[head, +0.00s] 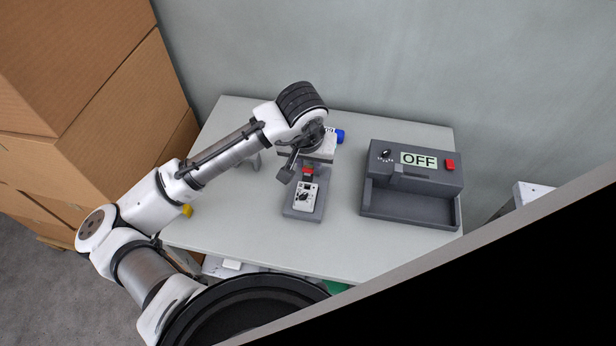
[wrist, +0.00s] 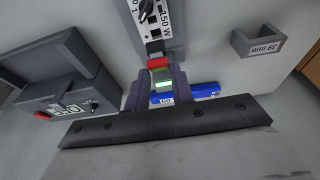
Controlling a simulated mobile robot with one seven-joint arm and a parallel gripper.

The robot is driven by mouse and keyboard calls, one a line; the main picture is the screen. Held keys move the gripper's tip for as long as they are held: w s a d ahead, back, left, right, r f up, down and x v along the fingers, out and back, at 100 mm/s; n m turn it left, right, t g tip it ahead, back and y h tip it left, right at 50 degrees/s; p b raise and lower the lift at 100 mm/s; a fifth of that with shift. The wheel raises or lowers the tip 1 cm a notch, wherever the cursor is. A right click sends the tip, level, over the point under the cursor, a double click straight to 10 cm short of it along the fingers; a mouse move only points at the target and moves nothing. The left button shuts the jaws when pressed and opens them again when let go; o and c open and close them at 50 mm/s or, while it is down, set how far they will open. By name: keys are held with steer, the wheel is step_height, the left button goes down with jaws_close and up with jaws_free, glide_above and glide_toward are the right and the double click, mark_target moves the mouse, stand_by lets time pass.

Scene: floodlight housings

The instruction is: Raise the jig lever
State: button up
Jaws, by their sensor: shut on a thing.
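The jig (head: 291,212) is a dark grey base near the middle of the table. It holds a white plate with a dial (head: 306,196), marked 150 W in the wrist view (wrist: 165,18). A red part (head: 308,170) of the jig lies behind the plate; it also shows in the wrist view (wrist: 158,63). My gripper (wrist: 160,92) is over the back of the jig, its dark fingers shut on a narrow piece with a pale green face, apparently the jig lever (wrist: 164,83). The wrist hides the grasp in the head view.
A blue cylinder (head: 340,136) with a white label lies behind the jig, close to my fingers. A grey box (head: 410,205) with an OFF display and red button stands on the right. A grey holder (wrist: 240,45) stands on the other side. Cardboard boxes (head: 80,70) are stacked left.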

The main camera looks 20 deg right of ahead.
steer(key=shift+w+r, duration=0.1)
steer(key=shift+w, duration=0.05)
steer(key=shift+w+d+r+p, duration=0.2)
steer(key=shift+w+d+p, duration=0.05)
steer(key=shift+p, duration=0.05)
steer(key=shift+w, duration=0.1)
stand_by(0.4)
steer(key=shift+w+d, duration=0.3)
steer(key=shift+w, duration=0.1)
steer(key=shift+w+d+r, duration=0.1)
steer(key=shift+w+d+p, duration=0.15)
steer(key=shift+w+p, duration=0.1)
steer(key=shift+p, duration=0.1)
steer(key=shift+w+d, duration=0.1)
jaws_close()
steer(key=shift+w+d, duration=0.1)
